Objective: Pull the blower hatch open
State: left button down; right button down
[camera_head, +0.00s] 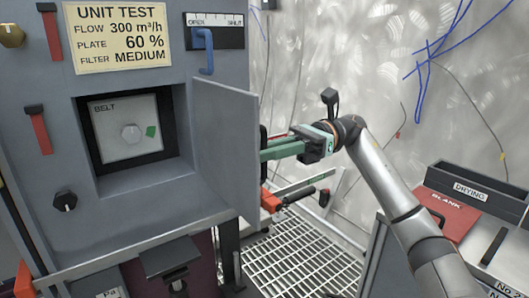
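The blower hatch (225,145) is a flat grey door on the right side of the grey blower housing. It stands swung out to the right. The square opening beside it shows a pale inner plate (130,127) marked BELT, with a round knob and a green patch. My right gripper (268,150), with green fingers, reaches in from the right at the hatch's free edge. Its fingertips are hidden behind the hatch, so I cannot tell whether they touch it or how far apart they are. My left gripper is not in view.
A blue handle (206,58) hangs under the OPEN/SHUT scale (214,19). A black knob (65,200) and red levers are on the housing. An orange-red fitting (271,201) is below my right gripper. A red BLANK plate (446,214) and a DRYING box (480,191) stand right.

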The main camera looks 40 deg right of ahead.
jog(key=c, duration=1.2)
grip_release()
jog(key=shift+o, duration=0.2)
jog(key=shift+d, duration=0.1)
jog(key=s+d+p, duration=0.2)
jog(key=d, duration=1)
jog(key=shift+d, duration=0.1)
